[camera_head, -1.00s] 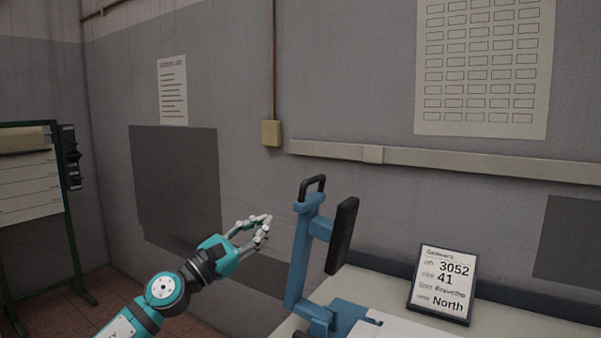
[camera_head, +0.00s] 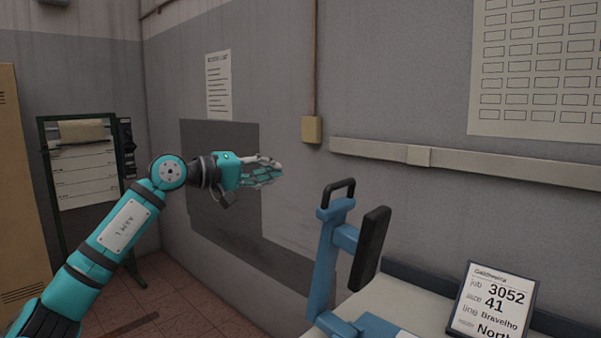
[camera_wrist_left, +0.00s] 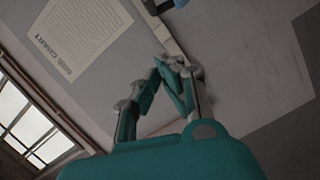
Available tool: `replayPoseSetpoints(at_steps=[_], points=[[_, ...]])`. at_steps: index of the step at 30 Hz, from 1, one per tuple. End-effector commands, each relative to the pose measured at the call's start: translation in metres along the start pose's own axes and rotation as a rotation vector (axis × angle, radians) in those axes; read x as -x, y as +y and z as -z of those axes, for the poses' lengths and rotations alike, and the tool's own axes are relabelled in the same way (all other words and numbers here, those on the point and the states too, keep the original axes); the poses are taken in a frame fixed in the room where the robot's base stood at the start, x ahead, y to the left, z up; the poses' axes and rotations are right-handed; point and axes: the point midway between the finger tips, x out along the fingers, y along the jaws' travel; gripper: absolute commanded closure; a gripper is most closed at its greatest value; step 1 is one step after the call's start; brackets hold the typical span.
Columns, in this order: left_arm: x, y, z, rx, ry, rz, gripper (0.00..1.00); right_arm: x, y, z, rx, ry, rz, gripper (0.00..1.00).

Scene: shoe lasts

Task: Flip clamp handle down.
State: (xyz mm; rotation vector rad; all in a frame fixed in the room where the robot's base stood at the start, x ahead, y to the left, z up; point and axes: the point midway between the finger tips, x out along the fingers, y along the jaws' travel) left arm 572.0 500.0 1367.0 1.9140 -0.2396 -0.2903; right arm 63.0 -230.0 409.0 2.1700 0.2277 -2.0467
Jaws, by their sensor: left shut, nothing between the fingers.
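The blue clamp (camera_head: 326,255) stands at the bench's left end in the head view. Its upright blue arm has a black loop handle (camera_head: 338,188) at the top and a black pad (camera_head: 371,248) on its right side. My left gripper (camera_head: 279,172) is shut and empty. It is up and to the left of the clamp, apart from it, in front of the wall. In the left wrist view its fingertips (camera_wrist_left: 181,72) meet, and a bit of blue shows at the top edge. My right gripper is not in view.
A framed job card (camera_head: 492,302) leans on the bench (camera_head: 405,296) right of the clamp. A rail (camera_head: 470,163) runs along the wall behind. A green-framed stand (camera_head: 85,170) is at the far left. The space between my left gripper and the clamp looks clear.

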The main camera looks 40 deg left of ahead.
Motion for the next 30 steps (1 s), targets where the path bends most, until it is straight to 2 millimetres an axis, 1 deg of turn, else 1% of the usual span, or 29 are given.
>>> replayPoseSetpoints(at_steps=[1, 5, 9, 12, 16, 18, 22, 25, 30], points=[[-0.005, 0.005, 0.002, 0.002, -0.001, -0.003, 1.0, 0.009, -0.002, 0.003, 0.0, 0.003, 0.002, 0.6], [-0.026, 0.009, 0.002, 0.006, -0.002, -0.005, 1.0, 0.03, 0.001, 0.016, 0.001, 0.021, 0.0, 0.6], [-0.056, 0.009, 0.002, 0.007, -0.003, -0.006, 1.0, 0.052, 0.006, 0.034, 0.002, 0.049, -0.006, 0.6], [-0.076, 0.009, 0.001, 0.006, -0.003, -0.005, 1.0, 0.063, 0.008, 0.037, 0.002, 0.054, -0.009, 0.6], [-0.098, 0.007, 0.0, 0.005, -0.003, -0.004, 1.0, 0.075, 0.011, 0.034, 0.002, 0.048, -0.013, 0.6], [-0.099, 0.003, -0.013, -0.002, -0.004, 0.001, 1.0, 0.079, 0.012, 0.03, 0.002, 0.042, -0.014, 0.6], [-0.103, 0.003, -0.028, 0.001, -0.004, 0.0, 1.0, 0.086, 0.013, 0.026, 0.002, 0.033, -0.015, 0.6], [-0.104, 0.002, -0.035, 0.002, -0.002, 0.0, 1.0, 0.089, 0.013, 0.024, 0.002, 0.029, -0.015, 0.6], [-0.105, 0.001, -0.04, 0.001, 0.0, -0.002, 1.0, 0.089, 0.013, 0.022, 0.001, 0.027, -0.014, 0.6]])
